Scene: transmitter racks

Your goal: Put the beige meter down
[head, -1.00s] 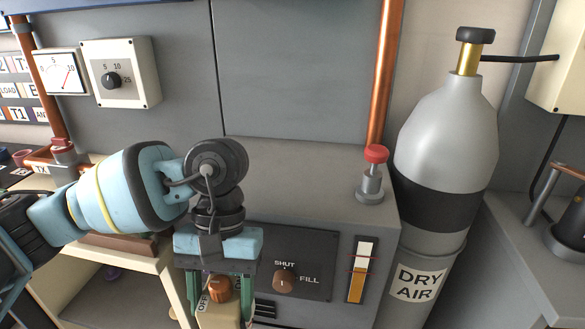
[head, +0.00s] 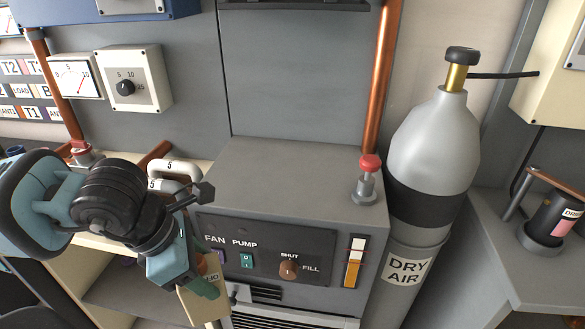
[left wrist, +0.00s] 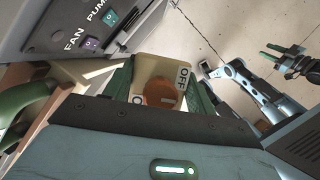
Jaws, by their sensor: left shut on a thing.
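The beige meter (head: 203,308) is held in my left gripper (head: 200,280), low in the head view and partly hidden by the gripper. In the left wrist view the meter (left wrist: 165,68) sits between the green fingers, with a brown knob and an "OFF" label on its face. My left gripper is shut on it, in front of the left side of the grey cabinet. I cannot see a surface touching the meter. My right gripper (left wrist: 285,54) shows small at the upper right of the left wrist view, over the floor, with its green fingers apart and empty.
The grey cabinet (head: 290,165) has a clear top, with a red-capped valve (head: 367,180) at its right. An air cylinder (head: 430,150) stands beside it. White-banded pipe handles (head: 178,168) rise behind my left gripper. A beige-topped bench (head: 120,215) lies to the left.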

